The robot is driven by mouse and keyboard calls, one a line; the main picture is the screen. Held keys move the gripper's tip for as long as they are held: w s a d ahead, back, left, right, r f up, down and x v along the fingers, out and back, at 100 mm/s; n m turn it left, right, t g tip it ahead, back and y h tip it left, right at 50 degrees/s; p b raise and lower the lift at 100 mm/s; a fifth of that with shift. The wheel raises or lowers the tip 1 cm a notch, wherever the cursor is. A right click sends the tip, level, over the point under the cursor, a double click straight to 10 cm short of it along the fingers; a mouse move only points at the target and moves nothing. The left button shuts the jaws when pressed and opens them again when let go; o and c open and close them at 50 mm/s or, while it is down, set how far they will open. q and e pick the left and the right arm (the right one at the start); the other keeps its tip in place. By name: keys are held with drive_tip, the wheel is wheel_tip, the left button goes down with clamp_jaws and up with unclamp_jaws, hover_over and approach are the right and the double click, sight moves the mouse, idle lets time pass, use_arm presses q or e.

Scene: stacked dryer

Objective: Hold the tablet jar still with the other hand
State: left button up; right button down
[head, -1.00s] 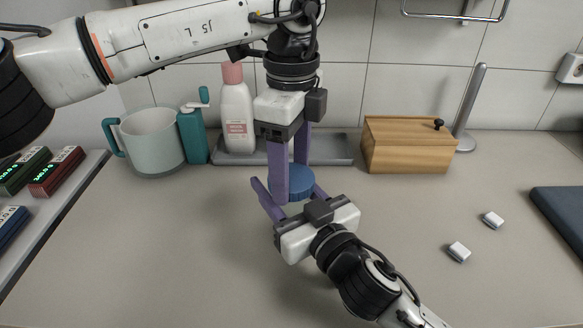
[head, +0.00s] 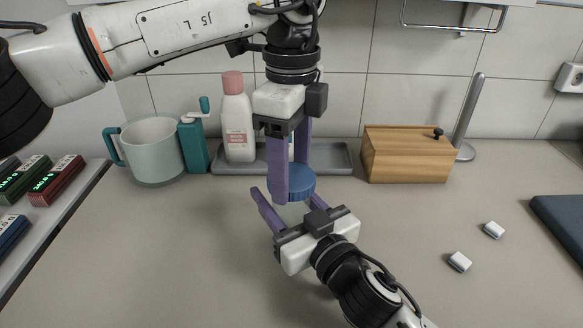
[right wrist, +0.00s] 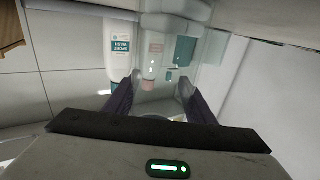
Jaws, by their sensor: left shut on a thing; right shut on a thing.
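The tablet jar shows by its round blue lid (head: 300,187) in the head view, near the middle of the counter. My left gripper (head: 292,180) points straight down from above, shut on the lid with a finger on either side. My right gripper (head: 290,198) comes from the lower right, just below the lid, its fingers on both sides of where the jar body stands. It is shut on the jar.
A wooden box (head: 405,155) is at the back right.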

sight(291, 176)
use_arm(q)
drive_tip(key=shift+r, duration=1.95)
use_arm(e)
drive_tip(key=c, duration=0.7)
unclamp_jaws()
drive_tip(key=shift+c, duration=0.2)
drive_tip(key=shift+s, duration=0.1)
